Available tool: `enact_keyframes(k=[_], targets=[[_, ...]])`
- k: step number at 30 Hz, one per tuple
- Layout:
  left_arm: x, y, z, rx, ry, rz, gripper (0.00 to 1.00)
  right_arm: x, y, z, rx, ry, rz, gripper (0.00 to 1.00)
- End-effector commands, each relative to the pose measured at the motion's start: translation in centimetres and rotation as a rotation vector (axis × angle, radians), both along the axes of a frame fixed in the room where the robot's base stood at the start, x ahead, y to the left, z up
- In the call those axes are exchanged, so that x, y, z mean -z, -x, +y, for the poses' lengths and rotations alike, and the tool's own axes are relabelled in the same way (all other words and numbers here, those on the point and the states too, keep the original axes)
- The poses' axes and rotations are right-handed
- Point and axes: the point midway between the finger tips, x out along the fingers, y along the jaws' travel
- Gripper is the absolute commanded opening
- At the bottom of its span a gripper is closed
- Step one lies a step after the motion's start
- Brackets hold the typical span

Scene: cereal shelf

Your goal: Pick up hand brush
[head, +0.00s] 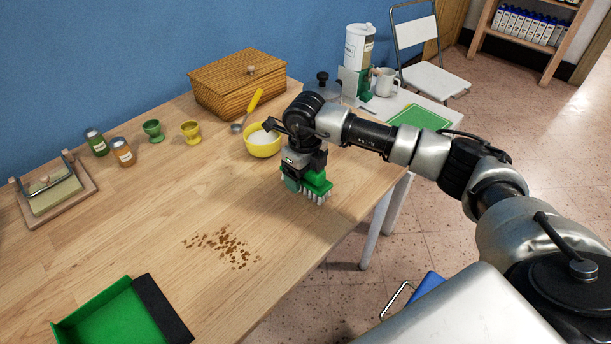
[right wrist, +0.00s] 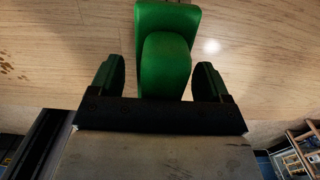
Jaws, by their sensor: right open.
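The hand brush (head: 319,187) is green with white bristles and rests upright, bristles down, near the right edge of the wooden table. My right gripper (head: 303,176) is right at it, pointing down from above, and hides part of its handle. In the right wrist view, the brush (right wrist: 166,62) shows its rounded green handle between the two fingers of my right gripper (right wrist: 161,80). The fingers are open, with a gap on each side of the handle. My left gripper is in neither view.
Brown crumbs (head: 226,246) lie mid-table. A green dustpan (head: 105,322) with a black edge is at the lower left. A yellow bowl (head: 262,147) stands close behind the gripper. A wooden box (head: 222,88), egg cups and spice jars stand along the wall.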

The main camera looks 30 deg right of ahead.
Motion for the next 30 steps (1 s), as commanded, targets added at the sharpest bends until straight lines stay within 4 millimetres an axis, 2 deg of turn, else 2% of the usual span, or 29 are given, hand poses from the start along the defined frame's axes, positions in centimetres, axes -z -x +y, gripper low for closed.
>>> enact_keyframes(k=[5, 16, 25, 30], targets=[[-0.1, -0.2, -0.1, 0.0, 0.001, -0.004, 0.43, 0.0, 0.0, 0.0, -0.001, 0.0, -0.001, 0.78], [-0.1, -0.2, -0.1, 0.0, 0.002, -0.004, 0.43, 0.0, 0.0, 0.0, -0.001, 0.0, -0.001, 0.21], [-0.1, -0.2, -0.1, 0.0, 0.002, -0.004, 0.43, -0.3, -0.1, 0.0, -0.001, -0.001, -0.003, 0.21], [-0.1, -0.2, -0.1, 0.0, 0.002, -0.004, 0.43, -1.7, -0.1, 0.0, -0.001, 0.0, -0.004, 0.21]])
